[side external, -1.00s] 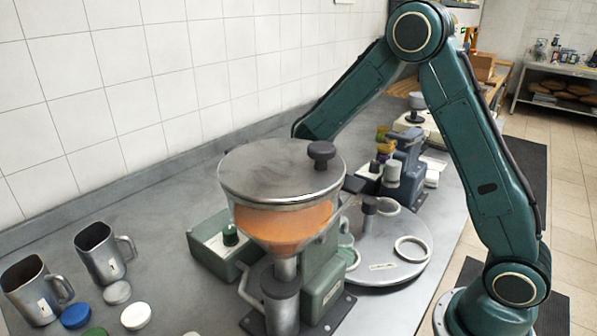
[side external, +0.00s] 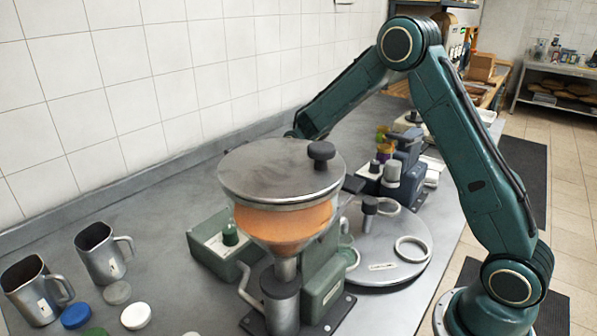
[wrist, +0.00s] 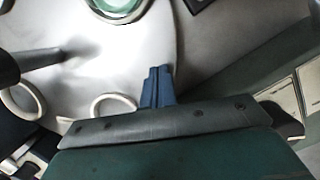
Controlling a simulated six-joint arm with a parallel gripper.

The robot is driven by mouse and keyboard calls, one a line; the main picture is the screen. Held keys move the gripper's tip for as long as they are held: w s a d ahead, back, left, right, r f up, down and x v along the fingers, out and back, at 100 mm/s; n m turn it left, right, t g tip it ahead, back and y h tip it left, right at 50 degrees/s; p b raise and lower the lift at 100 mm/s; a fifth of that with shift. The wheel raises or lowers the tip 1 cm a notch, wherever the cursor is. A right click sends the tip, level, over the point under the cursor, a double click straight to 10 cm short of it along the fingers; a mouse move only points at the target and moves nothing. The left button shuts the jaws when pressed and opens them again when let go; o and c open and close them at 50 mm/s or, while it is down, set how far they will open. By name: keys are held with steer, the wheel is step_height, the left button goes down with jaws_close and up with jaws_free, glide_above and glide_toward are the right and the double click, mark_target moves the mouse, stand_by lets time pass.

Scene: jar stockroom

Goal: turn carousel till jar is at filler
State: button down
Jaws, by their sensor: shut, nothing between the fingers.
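The carousel (side external: 382,268) is a round grey disc with pale rings and a dark central knob (side external: 369,206). In the wrist view its pale top (wrist: 120,58) fills the upper left. A greenish glass jar (wrist: 118,4) sits in a ring at the top edge, cut off by the frame. The filler (side external: 290,222), a lidded hopper with orange contents, stands at the carousel's near left and hides part of it. My gripper (wrist: 158,72) has its blue fingers together, empty, by the disc's rim; I cannot tell whether they touch it.
A green box with a green button (side external: 230,235) stands left of the filler. Two metal jugs (side external: 103,255) and several loose lids (side external: 136,315) lie at the front left. A dark blue-grey machine (side external: 408,155) stands behind the carousel.

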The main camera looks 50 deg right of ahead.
steer(key=w+d+m, duration=0.1)
steer(key=d+m, duration=0.1)
steer(key=w+d+m, duration=0.1)
steer(key=d+m, duration=0.1)
steer(key=d, duration=0.1)
steer(key=w+d+m+t+y, duration=0.1)
steer(key=d+m, duration=0.2)
steer(key=shift+w, duration=0.25)
steer(key=d+m, duration=0.1)
steer(key=d, duration=0.1)
steer(key=d+m, duration=0.1)
steer(key=d, duration=0.2)
steer(key=s+d+m, duration=0.1)
steer(key=d, duration=0.1)
steer(key=shift+d+t+y, duration=0.25)
steer(key=shift+t+y, duration=0.05)
steer(key=shift+t, duration=0.1)
steer(key=d, duration=0.2)
steer(key=w+d, duration=0.1)
steer(key=d, duration=0.1)
steer(key=shift+d+r, duration=0.1)
steer(key=shift+r, duration=0.05)
steer(key=v, duration=0.9)
steer(key=shift+r, duration=0.4)
steer(key=a+n+g+y, duration=0.1)
steer(key=a, duration=0.6)
steer(key=shift+w+f, duration=0.2)
steer(key=shift+w, duration=0.15)
steer(key=shift+a+f, duration=0.1)
steer(key=shift+f, duration=0.05)
